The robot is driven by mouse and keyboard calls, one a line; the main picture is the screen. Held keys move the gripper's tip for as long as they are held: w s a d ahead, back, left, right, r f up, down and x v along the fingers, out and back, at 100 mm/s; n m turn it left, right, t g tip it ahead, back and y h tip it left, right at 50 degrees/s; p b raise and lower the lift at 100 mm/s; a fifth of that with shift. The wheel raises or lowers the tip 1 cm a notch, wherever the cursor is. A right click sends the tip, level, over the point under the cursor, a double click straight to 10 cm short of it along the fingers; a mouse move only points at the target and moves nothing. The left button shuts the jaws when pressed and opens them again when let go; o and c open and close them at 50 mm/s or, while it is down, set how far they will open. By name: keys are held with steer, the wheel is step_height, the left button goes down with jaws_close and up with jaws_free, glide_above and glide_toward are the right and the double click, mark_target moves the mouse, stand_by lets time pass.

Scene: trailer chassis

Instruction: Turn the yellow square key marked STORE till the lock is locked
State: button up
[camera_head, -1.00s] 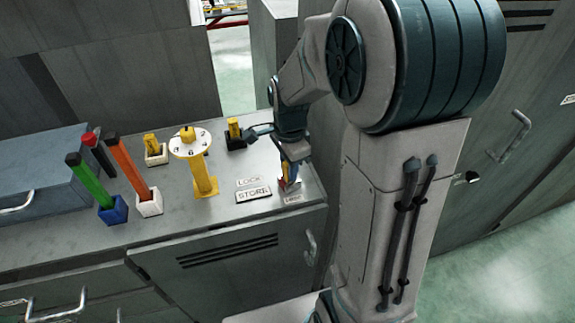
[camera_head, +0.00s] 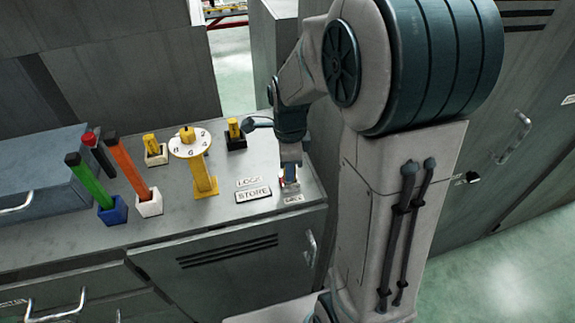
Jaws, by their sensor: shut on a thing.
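My gripper (camera_head: 290,176) points down at the right end of the grey cabinet top. It is shut on what appears to be the yellow square key, which stands in a small holder; the fingers hide most of the key, so its turn angle cannot be told. The STORE plate (camera_head: 253,194) lies on the cabinet top just left of my gripper, with a LOCK plate (camera_head: 249,181) behind it. A small plate (camera_head: 293,199) sits at the foot of the gripped key; its text is too small to read.
A yellow post (camera_head: 203,180) with a white numbered disc stands left of my gripper. Yellow pegs stand in a white block (camera_head: 156,157) and a black block (camera_head: 236,142). Green and orange bars stand in a blue block (camera_head: 113,211) and a white block (camera_head: 149,204). A blue-grey case (camera_head: 40,175) lies far left.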

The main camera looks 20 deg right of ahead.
steer(key=o, duration=1.1)
